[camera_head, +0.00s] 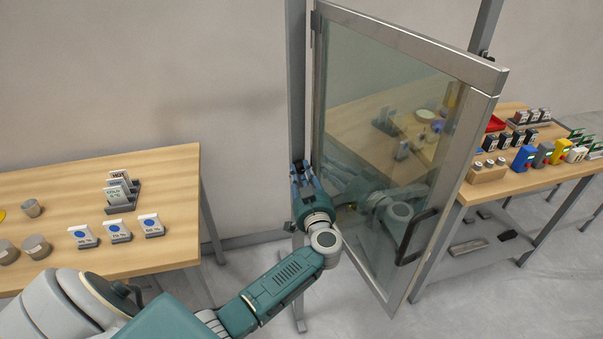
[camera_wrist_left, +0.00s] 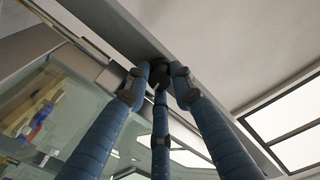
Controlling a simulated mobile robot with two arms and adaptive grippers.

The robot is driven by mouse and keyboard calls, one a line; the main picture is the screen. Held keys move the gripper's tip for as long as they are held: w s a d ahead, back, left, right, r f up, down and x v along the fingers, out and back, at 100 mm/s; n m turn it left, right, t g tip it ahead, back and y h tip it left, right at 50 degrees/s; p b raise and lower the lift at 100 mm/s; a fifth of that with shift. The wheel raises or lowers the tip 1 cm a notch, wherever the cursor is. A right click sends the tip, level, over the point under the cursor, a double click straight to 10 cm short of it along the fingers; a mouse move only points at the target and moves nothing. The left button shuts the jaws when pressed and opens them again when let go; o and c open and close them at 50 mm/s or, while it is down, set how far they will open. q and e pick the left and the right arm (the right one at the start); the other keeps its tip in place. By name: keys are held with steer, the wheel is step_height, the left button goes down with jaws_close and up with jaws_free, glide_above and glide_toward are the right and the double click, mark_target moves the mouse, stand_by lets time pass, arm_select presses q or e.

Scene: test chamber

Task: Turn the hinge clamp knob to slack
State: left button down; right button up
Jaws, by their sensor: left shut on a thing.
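The dark round clamp knob (camera_wrist_left: 160,74) sits on the grey metal post in the left wrist view, between the blue fingertips of my left gripper (camera_wrist_left: 159,82). The fingers are shut on it. In the head view my left gripper (camera_head: 305,176) reaches up to the hinge side of the glass door (camera_head: 385,110), and its fingers hide the knob. The door stands open at an angle from the grey post (camera_head: 297,80). My right gripper is not in view.
A wooden table (camera_head: 165,172) at the left holds cards on stands, a cup and round weights. Another table (camera_head: 525,182) at the right holds several coloured devices. The door's dark handle (camera_head: 415,236) is at its right edge.

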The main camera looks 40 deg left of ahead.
arm_select(q)
steer(key=shift+f+n, duration=0.15)
steer(key=shift+n, duration=1.4)
steer(key=shift+f+n, duration=0.1)
steer(key=shift+n, duration=1.45)
steer(key=c, duration=1.8)
jaws_free()
steer(key=shift+o, duration=0.2)
steer(key=v, duration=1.2)
steer(key=shift+d+f, duration=0.1)
steer(key=shift+f, duration=0.05)
